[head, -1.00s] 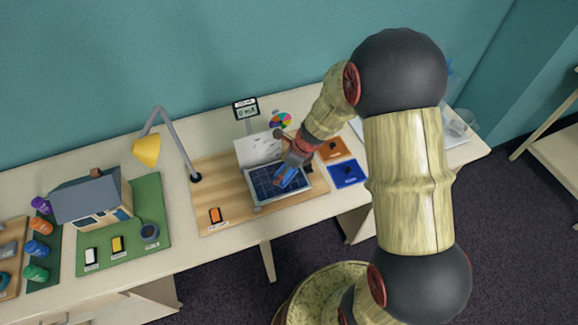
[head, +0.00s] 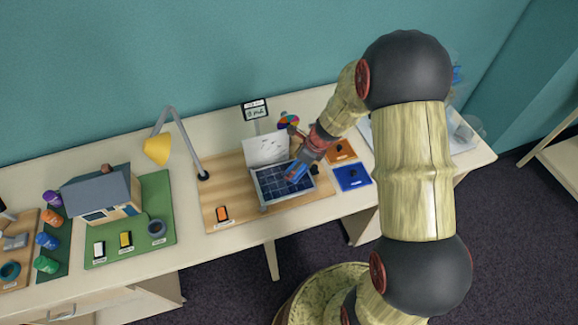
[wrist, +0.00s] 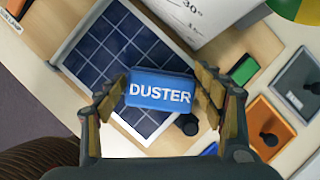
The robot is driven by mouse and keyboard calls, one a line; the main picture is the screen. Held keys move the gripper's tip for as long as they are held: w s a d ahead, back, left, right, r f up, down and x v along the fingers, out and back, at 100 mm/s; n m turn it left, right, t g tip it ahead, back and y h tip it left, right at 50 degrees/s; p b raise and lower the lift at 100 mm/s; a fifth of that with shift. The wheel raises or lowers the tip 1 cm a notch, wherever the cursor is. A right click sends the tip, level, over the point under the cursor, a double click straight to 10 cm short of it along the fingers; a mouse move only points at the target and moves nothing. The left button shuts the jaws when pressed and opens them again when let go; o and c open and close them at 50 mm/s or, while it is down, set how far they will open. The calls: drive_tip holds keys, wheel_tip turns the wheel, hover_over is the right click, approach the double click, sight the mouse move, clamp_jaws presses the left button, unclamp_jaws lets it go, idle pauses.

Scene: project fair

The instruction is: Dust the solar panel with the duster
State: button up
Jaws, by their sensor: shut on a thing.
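The solar panel (head: 270,187) is a dark blue gridded plate with a pale frame, on a wooden board on the table. It fills the left and middle of the wrist view (wrist: 100,50). The duster is a blue block (wrist: 160,90) labelled DUSTER, held between both fingers of my gripper (wrist: 162,84). In the head view the duster (head: 294,172) is over the right back part of the panel, with my gripper (head: 300,165) above it. I cannot tell whether the duster touches the panel. The panel surface under the duster is hidden.
A white sheet (head: 262,147) stands behind the panel, near a colour wheel (head: 289,121). Orange (head: 341,150) and blue (head: 352,177) plates lie to the right. A yellow lamp (head: 157,149) and model house (head: 97,195) stand left. An orange switch (head: 222,213) is at the board's front.

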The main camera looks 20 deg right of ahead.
drive_tip(key=shift+w+d+p, duration=0.1)
drive_tip(key=shift+d+p, duration=0.3)
drive_tip(key=shift+d, duration=1.3)
drive_tip(key=shift+r, duration=0.15)
drive_tip(key=shift+d+r+p, duration=0.15)
drive_tip(key=shift+r+p, duration=0.35)
drive_tip(key=shift+p, duration=0.05)
drive_tip(key=shift+d+r+p, duration=0.35)
drive_tip(key=shift+r+p, duration=0.5)
drive_tip(key=shift+c, duration=0.5)
drive_tip(key=r+p, duration=0.3)
drive_tip(key=shift+a+r, duration=0.15)
drive_tip(key=shift+a, duration=0.05)
drive_tip(key=shift+c, duration=0.2)
